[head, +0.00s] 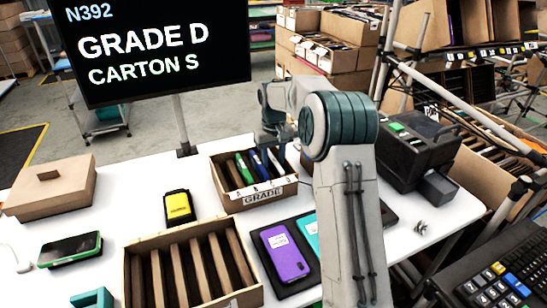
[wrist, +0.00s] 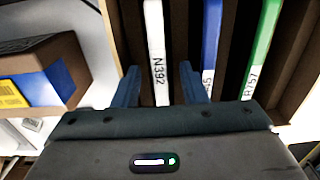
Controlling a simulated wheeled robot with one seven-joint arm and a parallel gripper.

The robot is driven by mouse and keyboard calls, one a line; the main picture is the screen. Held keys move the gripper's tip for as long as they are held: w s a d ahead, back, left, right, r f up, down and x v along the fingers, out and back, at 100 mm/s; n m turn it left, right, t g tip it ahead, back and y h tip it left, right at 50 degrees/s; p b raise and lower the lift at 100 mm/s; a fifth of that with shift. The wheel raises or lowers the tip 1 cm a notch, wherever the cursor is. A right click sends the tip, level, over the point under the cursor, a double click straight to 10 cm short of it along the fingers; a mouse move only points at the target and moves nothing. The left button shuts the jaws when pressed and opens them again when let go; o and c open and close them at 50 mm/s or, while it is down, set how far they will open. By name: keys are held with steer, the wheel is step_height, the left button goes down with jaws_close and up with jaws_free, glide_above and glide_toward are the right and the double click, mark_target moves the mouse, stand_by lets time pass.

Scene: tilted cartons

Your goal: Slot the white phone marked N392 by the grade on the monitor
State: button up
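The monitor (head: 150,45) reads N392, GRADE D, CARTON S. The white phone (wrist: 155,45), marked N392, stands on edge in a slot of the small carton labelled GRADE (head: 262,196). In that carton a blue phone (wrist: 208,40) and a green phone (wrist: 262,45), marked R757, stand to the white phone's right in the wrist view. My gripper (wrist: 159,68) is open, with one finger on each side of the white phone and visible gaps between. In the head view my arm partly hides the gripper and the carton's right end. The small slot letters are unreadable.
A larger divided carton (head: 133,282) with empty-looking slots stands in front. A purple phone (head: 284,252) and a teal phone lie on dark pads beside it. A yellow-screened device (head: 179,207), a green-edged phone (head: 70,249) and a closed brown box (head: 50,187) lie left. A dark machine (head: 415,150) stands right.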

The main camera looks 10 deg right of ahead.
step_height(320, 180, up, 14)
steer(key=shift+p, duration=0.4)
step_height(320, 180, up, 7)
steer(key=p, duration=0.8)
steer(key=shift+f, duration=0.1)
